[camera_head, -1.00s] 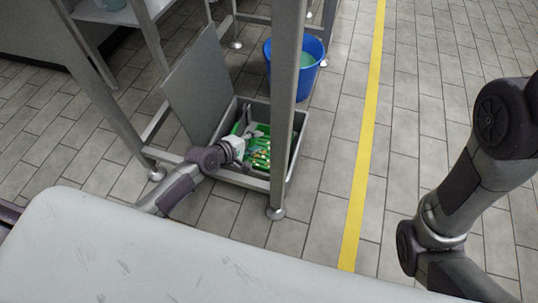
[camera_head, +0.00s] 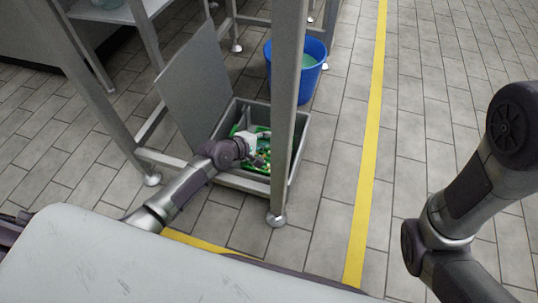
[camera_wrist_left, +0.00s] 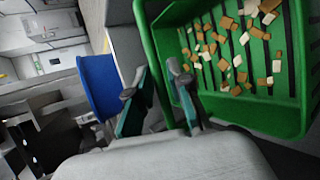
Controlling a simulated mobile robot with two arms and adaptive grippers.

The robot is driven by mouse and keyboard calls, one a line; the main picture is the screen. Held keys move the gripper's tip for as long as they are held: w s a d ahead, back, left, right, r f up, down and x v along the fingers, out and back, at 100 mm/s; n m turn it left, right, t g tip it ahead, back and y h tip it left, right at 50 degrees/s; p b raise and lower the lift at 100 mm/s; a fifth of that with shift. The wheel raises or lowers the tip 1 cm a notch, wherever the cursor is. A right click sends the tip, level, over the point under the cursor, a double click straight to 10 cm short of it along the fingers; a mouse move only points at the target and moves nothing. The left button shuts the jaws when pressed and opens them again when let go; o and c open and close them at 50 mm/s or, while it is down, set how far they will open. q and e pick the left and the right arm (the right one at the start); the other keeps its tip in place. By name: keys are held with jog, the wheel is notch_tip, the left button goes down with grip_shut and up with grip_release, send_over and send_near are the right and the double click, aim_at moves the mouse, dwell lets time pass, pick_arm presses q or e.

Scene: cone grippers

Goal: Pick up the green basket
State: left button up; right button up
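The green basket (camera_head: 240,131) sits inside a grey open bin under the steel table, partly hidden by my left arm. In the left wrist view the green basket (camera_wrist_left: 215,101) holds several small tan, brown and cream pieces on its slatted floor. My left gripper (camera_head: 262,152) is at the basket. In the wrist view the left gripper (camera_wrist_left: 156,74) has its two fingers apart, with the basket's near-side rim by the gap between them; whether they touch it I cannot tell. My right arm shows at the right, but its gripper is out of view.
The grey bin (camera_head: 299,133) has raised walls around the basket. A grey panel (camera_head: 194,85) leans at its left. A table leg (camera_head: 284,110) stands close in front. A blue bucket (camera_head: 308,77) stands behind. Tiled floor right of the yellow line (camera_head: 368,150) is clear.

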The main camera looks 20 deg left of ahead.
pick_arm(q)
grip_shut()
